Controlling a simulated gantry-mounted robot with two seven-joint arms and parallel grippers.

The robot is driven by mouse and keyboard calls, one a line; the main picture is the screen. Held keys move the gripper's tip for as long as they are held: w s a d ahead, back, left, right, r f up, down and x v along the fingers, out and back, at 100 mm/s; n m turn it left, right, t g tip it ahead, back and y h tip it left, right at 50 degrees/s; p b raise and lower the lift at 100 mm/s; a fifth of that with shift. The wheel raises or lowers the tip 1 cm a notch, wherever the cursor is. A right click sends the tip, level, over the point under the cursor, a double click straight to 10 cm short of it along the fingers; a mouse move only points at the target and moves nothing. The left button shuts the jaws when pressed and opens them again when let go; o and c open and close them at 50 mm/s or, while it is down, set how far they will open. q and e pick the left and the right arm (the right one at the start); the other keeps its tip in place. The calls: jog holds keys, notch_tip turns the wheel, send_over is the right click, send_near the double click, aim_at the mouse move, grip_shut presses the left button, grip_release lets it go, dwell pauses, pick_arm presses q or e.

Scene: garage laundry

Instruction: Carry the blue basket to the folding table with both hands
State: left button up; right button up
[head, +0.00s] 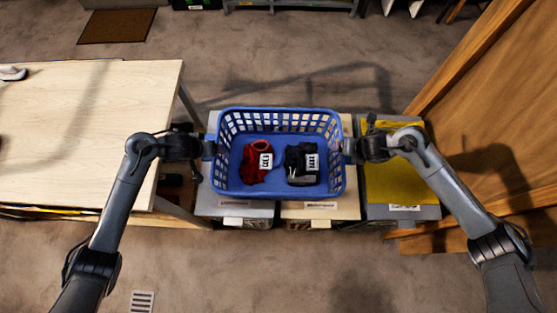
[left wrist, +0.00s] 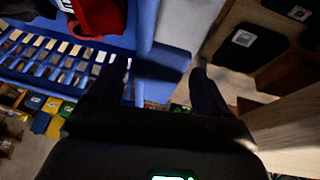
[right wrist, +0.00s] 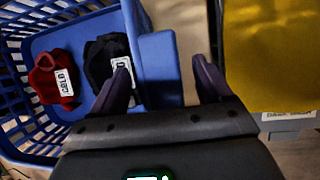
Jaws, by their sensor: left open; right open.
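The blue basket (head: 280,192) stands upright on low bins in the middle of the head view. It holds a red cloth (head: 256,160) and a dark cloth (head: 300,163), both with white tags. My left gripper (head: 211,150) is open at the basket's left side; in the left wrist view its fingers (left wrist: 162,85) lie either side of a blue side piece. My right gripper (head: 346,150) is open at the right side; in the right wrist view its fingers (right wrist: 165,80) lie either side of a blue side piece. A pale wooden table (head: 85,130), apparently the folding table, is at the left.
The bins under the basket have grey (head: 235,209) and pale (head: 318,212) tops. A yellow-topped bin (head: 395,180) stands right of them. A wooden panel (head: 500,110) bounds the right side. The table's near right area is clear; a small pale object (head: 12,73) lies at its far left.

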pick_arm(q)
jog(key=shift+x, duration=1.35)
pick_arm(e)
jog(key=shift+x, duration=1.35)
pick_arm(q)
jog(key=c, duration=1.4)
pick_arm(e)
jog(key=c, duration=1.4)
jog(key=shift+r, duration=0.1)
